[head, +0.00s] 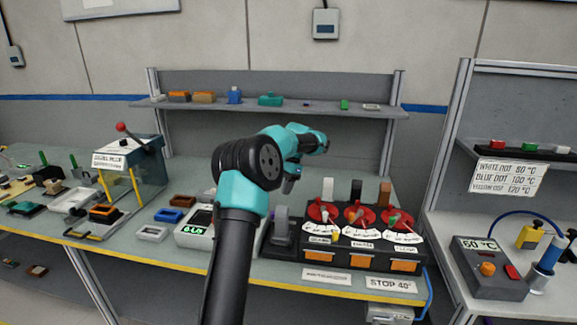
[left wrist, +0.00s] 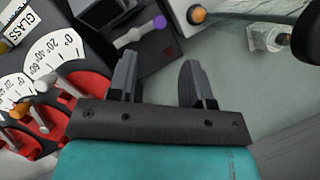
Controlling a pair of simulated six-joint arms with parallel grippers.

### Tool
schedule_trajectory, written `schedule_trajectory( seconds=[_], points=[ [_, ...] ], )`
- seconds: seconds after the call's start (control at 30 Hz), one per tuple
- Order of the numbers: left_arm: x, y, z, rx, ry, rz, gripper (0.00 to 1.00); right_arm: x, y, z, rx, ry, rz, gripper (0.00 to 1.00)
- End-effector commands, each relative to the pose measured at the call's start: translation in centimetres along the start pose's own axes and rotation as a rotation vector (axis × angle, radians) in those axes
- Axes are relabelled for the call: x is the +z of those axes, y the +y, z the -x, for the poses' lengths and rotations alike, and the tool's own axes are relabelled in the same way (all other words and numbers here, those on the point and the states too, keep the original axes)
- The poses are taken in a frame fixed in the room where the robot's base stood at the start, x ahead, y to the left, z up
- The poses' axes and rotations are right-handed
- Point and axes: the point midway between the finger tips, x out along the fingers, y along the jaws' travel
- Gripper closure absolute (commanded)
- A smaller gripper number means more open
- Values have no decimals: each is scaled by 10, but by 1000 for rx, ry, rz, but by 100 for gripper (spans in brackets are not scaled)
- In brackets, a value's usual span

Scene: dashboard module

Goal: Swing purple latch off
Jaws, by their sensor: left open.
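The purple latch (left wrist: 130,38), a pale lilac lever with a purple round end, lies on a dark panel near the top of the left wrist view. My left gripper (head: 290,187) hangs over the bench, just behind the dial module (head: 352,258). In the left wrist view its two fingers (left wrist: 158,62) are apart with nothing between them. The latch lies beyond the fingertips, toward the left finger, and does not appear touched. My right gripper is not in view.
Red dials (left wrist: 70,95) with coloured pointers stand left of the fingers in the left wrist view. An orange knob (left wrist: 197,15) is at the top. A grey lever block (head: 282,232) stands left of the dial module.

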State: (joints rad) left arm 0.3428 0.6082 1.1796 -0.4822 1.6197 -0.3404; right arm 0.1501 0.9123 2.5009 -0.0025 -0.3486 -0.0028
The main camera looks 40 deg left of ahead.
Motion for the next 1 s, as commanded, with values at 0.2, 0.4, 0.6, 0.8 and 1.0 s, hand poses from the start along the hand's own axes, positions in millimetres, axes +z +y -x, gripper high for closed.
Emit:
schedule_trajectory(
  seconds=[0.2,0.4,0.6,0.8,1.0],
  points=[
    [-1,0,36,-1,1,0,54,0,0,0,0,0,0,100],
    [-1,0,62,-1,2,-1,54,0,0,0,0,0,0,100],
    [0,0,77,-1,1,0,54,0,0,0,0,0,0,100],
    [0,0,80,0,0,-1,54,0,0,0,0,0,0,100],
    [0,0,80,0,0,-1,54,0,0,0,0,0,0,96]
  ],
)
